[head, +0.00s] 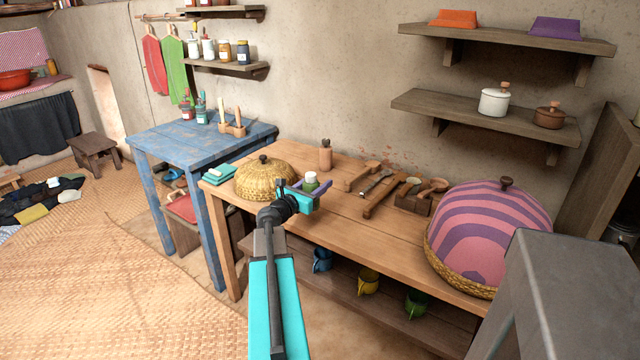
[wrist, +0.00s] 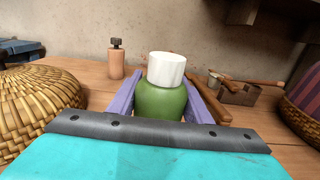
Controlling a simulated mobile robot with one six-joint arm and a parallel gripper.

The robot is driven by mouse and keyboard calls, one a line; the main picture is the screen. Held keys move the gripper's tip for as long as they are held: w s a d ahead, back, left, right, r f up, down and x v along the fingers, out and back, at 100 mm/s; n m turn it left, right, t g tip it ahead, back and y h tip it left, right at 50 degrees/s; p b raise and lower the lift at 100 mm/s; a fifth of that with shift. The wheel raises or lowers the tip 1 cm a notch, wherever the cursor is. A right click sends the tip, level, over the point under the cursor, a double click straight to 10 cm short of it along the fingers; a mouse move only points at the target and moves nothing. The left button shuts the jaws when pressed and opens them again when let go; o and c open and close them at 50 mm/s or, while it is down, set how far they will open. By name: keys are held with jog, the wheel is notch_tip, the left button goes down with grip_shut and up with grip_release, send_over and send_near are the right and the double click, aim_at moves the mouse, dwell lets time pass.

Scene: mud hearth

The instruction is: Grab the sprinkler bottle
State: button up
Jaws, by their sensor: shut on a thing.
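The sprinkler bottle (wrist: 160,101) is green with a white cap. In the wrist view it stands upright between the two purple fingers of my gripper (wrist: 163,100), which are shut on it from both sides. In the head view the bottle (head: 311,180) shows at the end of my arm, over the wooden table, with its lower part hidden by my gripper (head: 309,188). The bottle's base is hidden, so I cannot tell whether it touches the table.
A woven basket lid (head: 264,181) is close on the left. A small wooden bottle (head: 325,157) stands behind. Wooden utensils (head: 378,190) lie to the right, before a large striped purple dome (head: 490,235). The wooden table (head: 340,222) has bare room near its front edge.

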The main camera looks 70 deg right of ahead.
jog(key=a+r+p, duration=0.1)
jog(key=a+p, duration=0.3)
jog(key=a, duration=0.8)
jog(key=shift+s+a+r, duration=0.25)
jog(key=shift+s+a, duration=0.15)
jog(key=shift+w+a+f, duration=0.1)
dwell(0.5)
